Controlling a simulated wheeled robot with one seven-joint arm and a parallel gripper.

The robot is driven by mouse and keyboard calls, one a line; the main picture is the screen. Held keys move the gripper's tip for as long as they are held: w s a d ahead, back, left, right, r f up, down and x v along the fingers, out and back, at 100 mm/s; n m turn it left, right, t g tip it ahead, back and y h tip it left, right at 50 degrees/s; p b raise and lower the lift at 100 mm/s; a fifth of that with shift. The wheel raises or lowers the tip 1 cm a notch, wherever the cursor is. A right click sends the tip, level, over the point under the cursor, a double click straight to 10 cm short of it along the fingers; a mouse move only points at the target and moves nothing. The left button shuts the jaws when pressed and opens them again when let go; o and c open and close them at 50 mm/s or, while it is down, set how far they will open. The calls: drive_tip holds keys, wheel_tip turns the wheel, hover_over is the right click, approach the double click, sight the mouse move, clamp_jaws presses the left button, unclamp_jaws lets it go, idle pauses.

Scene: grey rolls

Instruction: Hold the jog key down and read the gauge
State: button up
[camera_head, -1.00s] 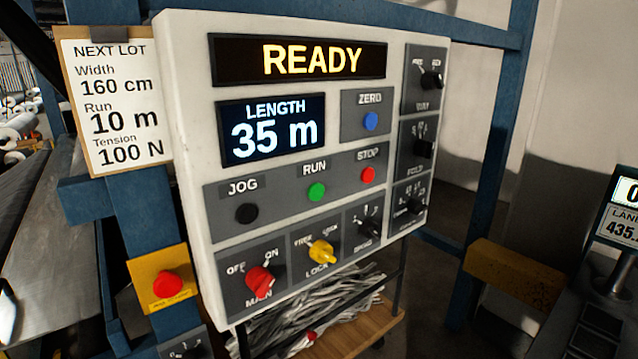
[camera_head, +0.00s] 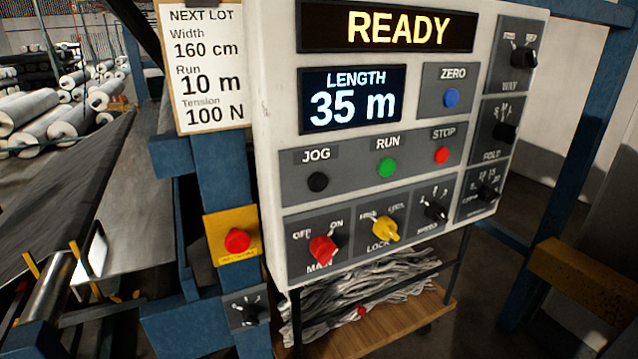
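The jog key (camera_head: 318,182) is a round black button under the label JOG, at the left of the button row on the white control panel (camera_head: 272,120). Nothing touches it. The display above (camera_head: 387,27) reads READY. The length readout (camera_head: 351,98) shows 35 m. No dial gauge that I can make out is in view. My gripper is not in view.
Green RUN (camera_head: 387,168), red STOP (camera_head: 442,155) and blue ZERO (camera_head: 451,98) buttons sit near the jog key. Below are a red MAIN knob (camera_head: 322,249) and yellow LOCK knob (camera_head: 385,230). A red button on a yellow box (camera_head: 237,241) stands left. A lot card (camera_head: 207,70) hangs beside the panel.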

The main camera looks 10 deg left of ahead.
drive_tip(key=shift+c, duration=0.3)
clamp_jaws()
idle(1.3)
